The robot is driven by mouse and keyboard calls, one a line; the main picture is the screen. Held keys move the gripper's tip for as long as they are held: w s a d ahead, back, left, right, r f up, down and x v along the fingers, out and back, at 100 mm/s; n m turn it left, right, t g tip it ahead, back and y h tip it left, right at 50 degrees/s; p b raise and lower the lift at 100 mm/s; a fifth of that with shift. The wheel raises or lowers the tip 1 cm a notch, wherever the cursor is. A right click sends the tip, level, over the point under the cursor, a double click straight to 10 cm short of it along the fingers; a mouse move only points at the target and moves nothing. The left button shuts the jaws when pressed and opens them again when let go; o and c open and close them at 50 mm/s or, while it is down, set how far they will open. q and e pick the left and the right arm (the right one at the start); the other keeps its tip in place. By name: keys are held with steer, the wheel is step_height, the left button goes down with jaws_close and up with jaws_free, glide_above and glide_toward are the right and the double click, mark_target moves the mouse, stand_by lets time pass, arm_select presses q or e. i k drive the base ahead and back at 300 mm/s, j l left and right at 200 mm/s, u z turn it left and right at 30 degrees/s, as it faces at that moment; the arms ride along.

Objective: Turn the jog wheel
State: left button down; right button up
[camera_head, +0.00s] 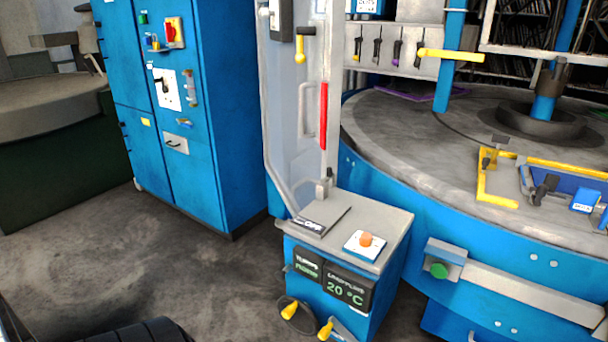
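A dark round wheel (304,322) with a yellow knob (291,310) sits low on the front of the small blue control box (305,287); it looks like the jog wheel. Its lower edge is near the bottom of the view. Just right of it is a grey lever (343,332) with a yellow knob (326,329), cut off by the bottom edge. Neither of my grippers is in view, and nothing touches the wheel.
The box carries an orange button (366,239), an OFF plate (322,221) and a 20 °C display (346,289). A large round table (420,120) stands behind right, a blue cabinet (215,110) at left. The floor (200,270) left of the box is clear.

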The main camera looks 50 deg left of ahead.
mark_target(298, 314)
steer(key=u, duration=1.65)
